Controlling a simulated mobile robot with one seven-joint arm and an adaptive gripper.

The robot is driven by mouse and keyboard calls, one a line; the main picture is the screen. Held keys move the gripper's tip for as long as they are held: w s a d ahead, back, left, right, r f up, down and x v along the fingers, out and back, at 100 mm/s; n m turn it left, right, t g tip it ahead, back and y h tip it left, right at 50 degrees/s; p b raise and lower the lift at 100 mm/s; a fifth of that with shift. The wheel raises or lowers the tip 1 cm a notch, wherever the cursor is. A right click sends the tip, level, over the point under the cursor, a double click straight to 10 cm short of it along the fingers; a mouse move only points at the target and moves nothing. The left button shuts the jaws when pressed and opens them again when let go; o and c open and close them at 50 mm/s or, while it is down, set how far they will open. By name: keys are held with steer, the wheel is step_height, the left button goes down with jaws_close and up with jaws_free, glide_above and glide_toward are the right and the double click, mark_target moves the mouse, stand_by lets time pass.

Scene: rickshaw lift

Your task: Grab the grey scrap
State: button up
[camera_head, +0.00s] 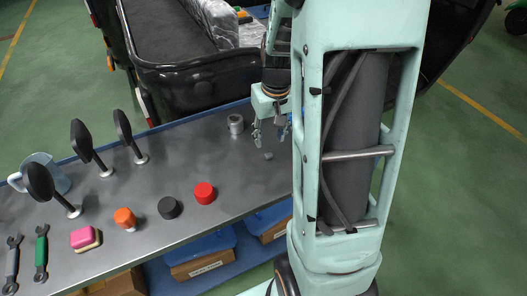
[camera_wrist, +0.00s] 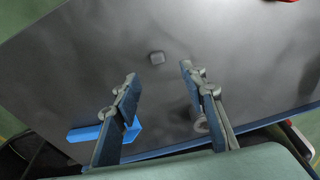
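The grey scrap (camera_wrist: 157,58) is a small light-grey block lying on the dark table top. In the wrist view it sits ahead of the fingertips, roughly between their lines. In the head view the scrap (camera_head: 268,155) is a small speck on the table near my arm. My gripper (camera_wrist: 158,71) is open and empty, with its two fingers apart and the scrap just beyond them. In the head view my gripper (camera_head: 270,131) hangs above the table, partly hidden by my arm.
A metal ring-like part (camera_head: 236,123) stands left of my gripper. A blue piece (camera_wrist: 128,131) lies by the left finger in the wrist view. Red (camera_head: 204,193), black (camera_head: 170,208) and orange (camera_head: 125,218) caps stand further left. The table (camera_head: 225,165) around the scrap is clear.

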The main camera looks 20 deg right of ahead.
mark_target(269, 155)
steer(key=f, duration=0.5)
steer(key=w+f, duration=0.1)
steer(key=f, duration=0.2)
steer(key=shift+d+b, duration=0.2)
steer(key=shift+b, duration=0.2)
steer(key=shift+w, duration=0.1)
steer(key=c, duration=0.8)
